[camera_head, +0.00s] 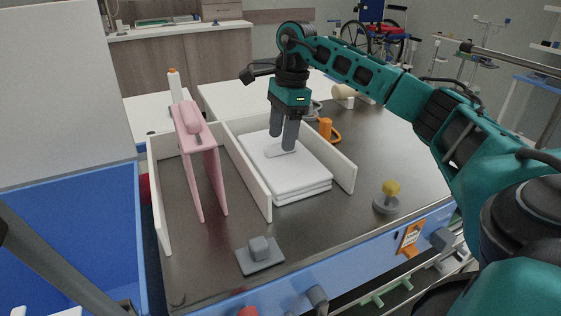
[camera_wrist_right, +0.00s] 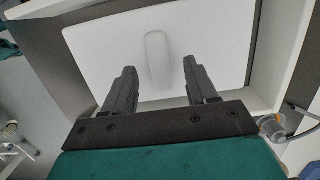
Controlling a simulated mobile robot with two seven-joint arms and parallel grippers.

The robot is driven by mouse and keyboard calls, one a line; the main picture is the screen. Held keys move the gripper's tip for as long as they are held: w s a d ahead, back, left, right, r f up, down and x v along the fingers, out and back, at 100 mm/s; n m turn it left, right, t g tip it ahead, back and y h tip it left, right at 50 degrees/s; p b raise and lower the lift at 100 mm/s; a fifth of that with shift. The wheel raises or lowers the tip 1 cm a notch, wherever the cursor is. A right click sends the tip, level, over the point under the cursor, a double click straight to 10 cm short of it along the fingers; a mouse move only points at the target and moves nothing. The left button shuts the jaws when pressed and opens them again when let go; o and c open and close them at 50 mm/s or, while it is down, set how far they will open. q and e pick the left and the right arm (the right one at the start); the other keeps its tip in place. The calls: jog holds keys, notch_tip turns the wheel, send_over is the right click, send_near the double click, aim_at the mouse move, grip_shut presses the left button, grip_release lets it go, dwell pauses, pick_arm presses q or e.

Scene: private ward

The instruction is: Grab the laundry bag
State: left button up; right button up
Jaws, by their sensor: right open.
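My right gripper (camera_head: 283,142) is open and points down over a white folded stack (camera_head: 306,182) with a pale raised handle (camera_head: 284,153) on top. In the right wrist view, the handle (camera_wrist_right: 157,60) appears between and beyond the two spread fingertips (camera_wrist_right: 158,76); nothing is held. The exact gap above the handle is hard to tell. A pink folded item (camera_head: 194,128) with a rounded handle-like top stands upright in the compartment to the left. No thing is clearly marked as the laundry bag. My left gripper is not in view.
White dividers (camera_head: 247,168) flank the stack on the dark metal top (camera_head: 330,215). A grey block on a plate (camera_head: 260,253), a yellow-knobbed piece (camera_head: 388,197) and an orange item (camera_head: 326,129) stand around it. A blue bin (camera_head: 80,235) is at left.

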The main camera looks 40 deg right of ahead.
jog(key=shift+a+f, duration=0.15)
jog(key=shift+f, duration=0.7)
grip_shut()
